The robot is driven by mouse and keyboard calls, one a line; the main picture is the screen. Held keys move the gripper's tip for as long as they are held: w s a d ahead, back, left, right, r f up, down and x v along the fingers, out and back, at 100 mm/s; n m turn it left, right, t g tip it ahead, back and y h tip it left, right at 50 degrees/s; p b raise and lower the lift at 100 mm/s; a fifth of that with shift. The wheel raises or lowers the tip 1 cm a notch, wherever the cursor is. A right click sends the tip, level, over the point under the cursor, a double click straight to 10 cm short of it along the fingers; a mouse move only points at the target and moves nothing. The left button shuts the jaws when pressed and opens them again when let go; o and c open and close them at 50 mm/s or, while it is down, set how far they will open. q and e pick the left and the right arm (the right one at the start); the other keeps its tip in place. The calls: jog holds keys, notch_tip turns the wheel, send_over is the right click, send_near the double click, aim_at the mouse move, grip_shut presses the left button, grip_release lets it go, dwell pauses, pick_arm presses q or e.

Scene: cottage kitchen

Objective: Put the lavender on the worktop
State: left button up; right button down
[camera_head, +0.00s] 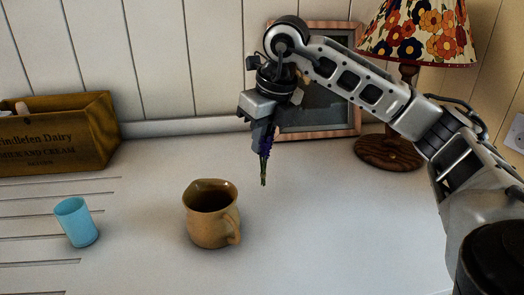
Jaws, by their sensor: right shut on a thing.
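The lavender (265,163) is a small bunch with purple flowers and green stems, hanging stems down. My right gripper (263,137) is shut on its top and holds it above the white worktop (320,240). The stem ends appear clear of the surface. The upper part of the bunch is hidden by the fingers. My left gripper is not in view.
A brown jug (212,222) stands left of and nearer than the lavender. A blue cup (76,222) stands further left beside grooves. A wooden crate (50,140), a picture frame (330,121) and a lamp (390,153) stand at the back.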

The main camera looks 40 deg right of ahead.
aim_at(265, 142)
jog(key=shift+f, duration=1.35)
jog(key=shift+f, duration=0.1)
jog(key=c, duration=1.5)
grip_release()
jog(key=shift+r, duration=0.25)
jog(key=p+v, duration=0.1)
jog(key=v, duration=1)
jog(key=shift+s+a+r, duration=0.1)
jog(key=shift+s+r, duration=0.1)
jog(key=shift+r, duration=0.15)
